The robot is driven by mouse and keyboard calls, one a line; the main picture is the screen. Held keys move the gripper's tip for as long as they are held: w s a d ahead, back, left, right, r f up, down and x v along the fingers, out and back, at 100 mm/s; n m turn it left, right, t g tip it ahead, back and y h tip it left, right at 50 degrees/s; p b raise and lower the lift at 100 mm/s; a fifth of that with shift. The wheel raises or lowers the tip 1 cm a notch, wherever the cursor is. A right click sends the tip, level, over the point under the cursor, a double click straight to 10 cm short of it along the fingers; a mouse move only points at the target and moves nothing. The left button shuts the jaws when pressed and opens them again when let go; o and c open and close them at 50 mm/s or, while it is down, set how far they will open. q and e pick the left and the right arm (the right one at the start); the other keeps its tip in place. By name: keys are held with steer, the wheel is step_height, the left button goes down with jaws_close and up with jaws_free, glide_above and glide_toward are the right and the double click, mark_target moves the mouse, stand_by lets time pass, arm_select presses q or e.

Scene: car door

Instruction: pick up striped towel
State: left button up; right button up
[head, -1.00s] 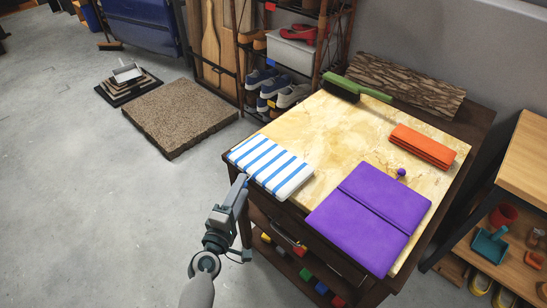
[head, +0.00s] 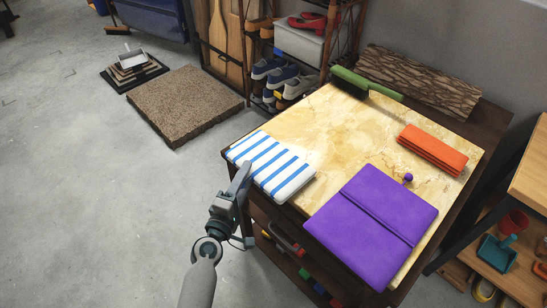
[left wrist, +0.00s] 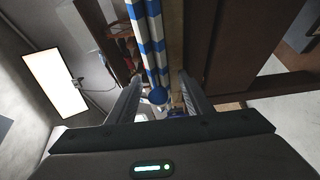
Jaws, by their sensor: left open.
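The striped towel (head: 265,160), white with blue stripes, lies folded flat on the table's front left corner. My left gripper (head: 246,168) is at the towel's front edge, just outside the table. In the left wrist view the gripper (left wrist: 160,85) is open, and the towel's striped edge (left wrist: 151,40) shows ahead, between the two fingers. I cannot tell whether a finger touches it. My right gripper is in neither view.
The table (head: 345,125) has a marbled top. A purple folded cloth (head: 375,222), an orange folded cloth (head: 432,150), a green-handled brush (head: 366,83) and a purple knobbed item (head: 408,178) lie there. A shelf with shoes (head: 283,77) stands behind.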

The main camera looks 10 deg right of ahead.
arm_select(q)
steer(key=shift+w+d, duration=0.1)
steer(key=shift+w, duration=0.1)
jaws_close()
steer(key=shift+r, duration=0.35)
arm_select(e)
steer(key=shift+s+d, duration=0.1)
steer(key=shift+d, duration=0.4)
